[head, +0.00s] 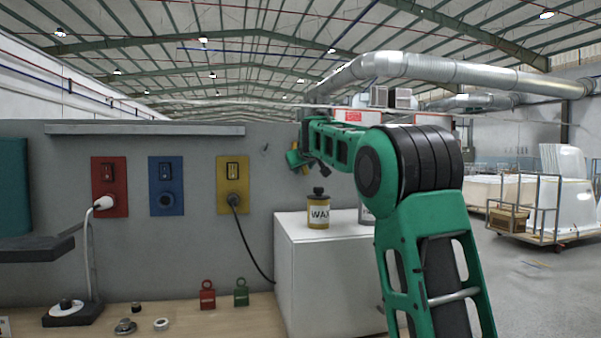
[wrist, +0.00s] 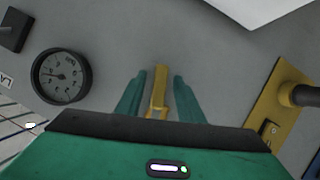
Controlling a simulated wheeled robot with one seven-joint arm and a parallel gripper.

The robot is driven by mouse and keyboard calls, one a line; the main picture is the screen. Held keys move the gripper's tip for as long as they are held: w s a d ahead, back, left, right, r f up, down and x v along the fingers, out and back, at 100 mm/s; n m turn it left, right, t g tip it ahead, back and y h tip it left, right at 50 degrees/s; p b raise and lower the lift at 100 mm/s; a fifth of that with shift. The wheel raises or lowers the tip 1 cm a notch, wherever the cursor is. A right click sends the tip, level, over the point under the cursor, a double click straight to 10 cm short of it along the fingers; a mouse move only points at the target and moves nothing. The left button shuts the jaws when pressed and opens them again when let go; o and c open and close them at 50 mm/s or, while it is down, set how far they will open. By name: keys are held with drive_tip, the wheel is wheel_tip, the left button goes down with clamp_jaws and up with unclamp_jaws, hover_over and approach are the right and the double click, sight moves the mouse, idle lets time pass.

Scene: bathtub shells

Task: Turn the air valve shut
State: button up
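A yellow lever (wrist: 160,88), which looks like the air valve's handle, stands between the two green fingers of my gripper (wrist: 159,100) in the wrist view. The fingers are apart, with a visible gap to the lever on the left and a narrower one on the right. In the head view my gripper (head: 296,160) is at the grey wall, above the white cabinet. A bit of yellow shows beside it there, but the valve body is mostly hidden by my gripper and arm.
A round gauge (wrist: 61,76) is on the wall near the lever. A yellow switch plate (head: 233,185) with a plugged cable is left of my gripper. A wax tin (head: 318,212) stands on the white cabinet (head: 325,265). Red (head: 208,296) and green (head: 241,293) padlock-like items stand on the bench.

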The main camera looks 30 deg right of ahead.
drive_tip(key=shift+w+d+f, duration=0.1)
drive_tip(key=shift+w+f, duration=0.05)
drive_tip(key=shift+w, duration=0.15)
drive_tip(key=shift+c, duration=0.6)
clamp_jaws()
